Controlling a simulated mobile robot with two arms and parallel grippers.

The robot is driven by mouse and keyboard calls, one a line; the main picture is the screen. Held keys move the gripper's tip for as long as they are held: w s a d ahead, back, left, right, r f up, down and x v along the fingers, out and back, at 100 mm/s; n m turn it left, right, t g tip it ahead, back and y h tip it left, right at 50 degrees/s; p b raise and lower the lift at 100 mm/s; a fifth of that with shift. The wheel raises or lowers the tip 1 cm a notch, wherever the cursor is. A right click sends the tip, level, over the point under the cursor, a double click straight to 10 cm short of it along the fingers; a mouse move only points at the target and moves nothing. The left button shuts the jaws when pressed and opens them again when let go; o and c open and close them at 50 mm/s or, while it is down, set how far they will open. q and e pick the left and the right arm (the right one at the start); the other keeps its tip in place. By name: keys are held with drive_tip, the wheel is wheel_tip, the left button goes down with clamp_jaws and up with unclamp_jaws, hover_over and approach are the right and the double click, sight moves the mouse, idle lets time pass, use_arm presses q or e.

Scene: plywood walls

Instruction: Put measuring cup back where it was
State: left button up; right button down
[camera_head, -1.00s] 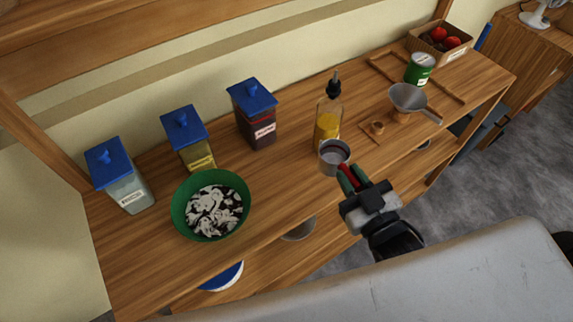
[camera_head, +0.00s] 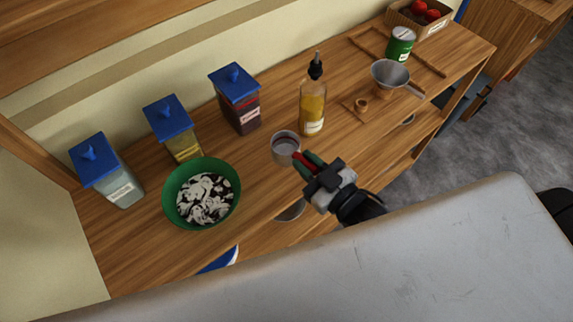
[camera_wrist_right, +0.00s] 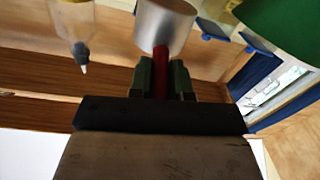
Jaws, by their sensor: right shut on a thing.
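The measuring cup (camera_head: 285,148) is a small metal cup with a red handle, seen in the head view near the middle of the wooden counter. My right gripper (camera_head: 307,163) is shut on its red handle. In the right wrist view the metal cup (camera_wrist_right: 163,24) stands out beyond the green fingers of the gripper (camera_wrist_right: 161,78), with the red handle between them. The cup looks held above the counter, but its exact height is hard to tell. My left gripper is not in view.
An oil bottle (camera_head: 312,105) stands close behind the cup. A green bowl (camera_head: 168,201) and several blue-lidded jars (camera_head: 236,98) stand to the left. A funnel (camera_head: 390,74) on a wooden stand and a green can (camera_head: 400,44) are to the right. Bare counter (camera_head: 250,185) lies between bowl and cup.

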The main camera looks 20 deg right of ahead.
sight(287, 161)
drive_tip(key=w+a+f, duration=0.2)
drive_tip(key=w, duration=0.1)
drive_tip(key=shift+w+a+f, duration=0.1)
drive_tip(key=shift+a+f, duration=0.25)
drive_tip(key=shift+a, duration=0.05)
wheel_tip(287, 161, down, 3)
drive_tip(key=shift+f+p, duration=0.1)
drive_tip(key=shift+p, duration=0.4)
drive_tip(key=shift+f, duration=0.35)
drive_tip(key=shift+f, duration=0.1)
drive_tip(key=c, duration=1.1)
unclamp_jaws()
drive_tip(key=shift+o, duration=0.2)
